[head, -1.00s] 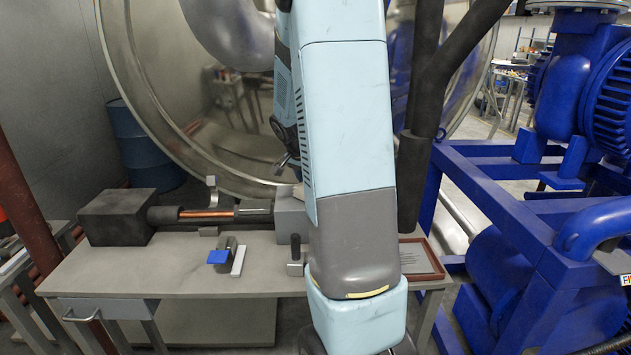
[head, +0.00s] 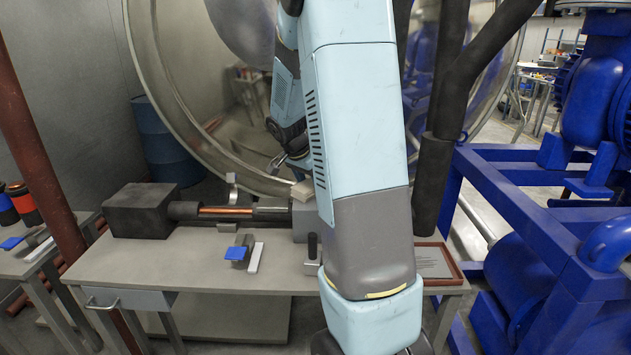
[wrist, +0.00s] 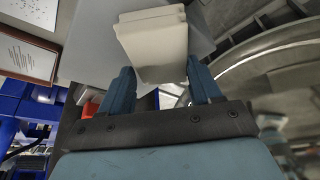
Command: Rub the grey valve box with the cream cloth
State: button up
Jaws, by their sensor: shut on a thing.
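The grey valve box (head: 304,222) stands on the bench at the end of the dark pipe. My arm hides its right part in the head view. The cream cloth (head: 303,191) shows as a small pale block at the top of the box, beside my arm. In the wrist view, my gripper (wrist: 161,72) is shut on the cream cloth (wrist: 152,45), with one blue finger on each side. A plain grey surface lies behind the cloth there. I cannot tell whether the cloth touches the box.
On the bench (head: 200,262) are a dark block (head: 142,212), a blue-topped piece (head: 236,254), a white bar (head: 255,258) and a red-framed sheet (head: 436,262). A blue pump frame (head: 520,235) stands at right. A large round metal door (head: 225,130) is behind.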

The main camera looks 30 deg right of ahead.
jog(key=shift+w+a, duration=0.45)
jog(key=shift+a, duration=0.25)
jog(key=shift+r, duration=3)
notch_tip(320, 180, up, 3)
